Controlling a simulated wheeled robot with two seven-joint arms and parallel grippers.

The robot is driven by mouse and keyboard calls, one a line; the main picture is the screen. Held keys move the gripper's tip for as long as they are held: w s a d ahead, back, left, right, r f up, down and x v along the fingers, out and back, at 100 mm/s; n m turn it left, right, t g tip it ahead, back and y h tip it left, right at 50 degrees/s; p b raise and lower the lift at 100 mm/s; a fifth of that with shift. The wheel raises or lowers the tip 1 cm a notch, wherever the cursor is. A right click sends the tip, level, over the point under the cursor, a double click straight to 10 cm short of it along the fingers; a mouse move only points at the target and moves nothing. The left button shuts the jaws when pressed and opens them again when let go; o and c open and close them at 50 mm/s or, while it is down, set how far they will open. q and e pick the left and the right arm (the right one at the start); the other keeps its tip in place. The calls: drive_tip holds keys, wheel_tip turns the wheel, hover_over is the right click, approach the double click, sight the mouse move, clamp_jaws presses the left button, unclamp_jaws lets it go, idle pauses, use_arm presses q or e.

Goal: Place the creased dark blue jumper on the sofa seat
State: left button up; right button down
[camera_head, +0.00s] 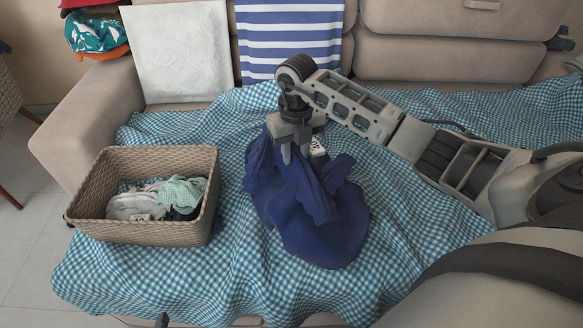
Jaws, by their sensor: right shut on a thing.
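The creased dark blue jumper (318,220) hangs bunched from my right gripper (292,152) in the head view. The gripper points down and is shut on the jumper's upper part, with a white tag showing beside the fingers. The jumper's lower part spreads over the teal checked cloth; I cannot tell how much of its weight rests there. The sofa seat is covered by this teal checked cloth (225,265). My right arm comes in from the right. My left gripper is not in view.
A woven basket (150,232) with several garments stands on the seat at the left. A white cushion (178,50) and a blue-striped cloth (290,38) lean on the backrest. Folded clothes (98,34) lie on the left armrest. The checked cloth in front of the jumper is clear.

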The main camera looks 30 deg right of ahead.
wheel_tip(320, 180, down, 4)
drive_tip(key=shift+r+b, duration=0.1)
drive_tip(key=shift+b, duration=0.3)
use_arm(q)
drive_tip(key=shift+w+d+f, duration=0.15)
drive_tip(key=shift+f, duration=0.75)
use_arm(e)
drive_tip(key=shift+f, duration=0.55)
drive_tip(key=c, duration=1.1)
unclamp_jaws()
drive_tip(key=shift+f, duration=0.1)
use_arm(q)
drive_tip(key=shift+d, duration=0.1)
use_arm(e)
drive_tip(key=shift+r, duration=0.3)
wheel_tip(320, 180, up, 12)
drive_tip(key=shift+f+p, duration=0.1)
drive_tip(key=shift+p, duration=0.9)
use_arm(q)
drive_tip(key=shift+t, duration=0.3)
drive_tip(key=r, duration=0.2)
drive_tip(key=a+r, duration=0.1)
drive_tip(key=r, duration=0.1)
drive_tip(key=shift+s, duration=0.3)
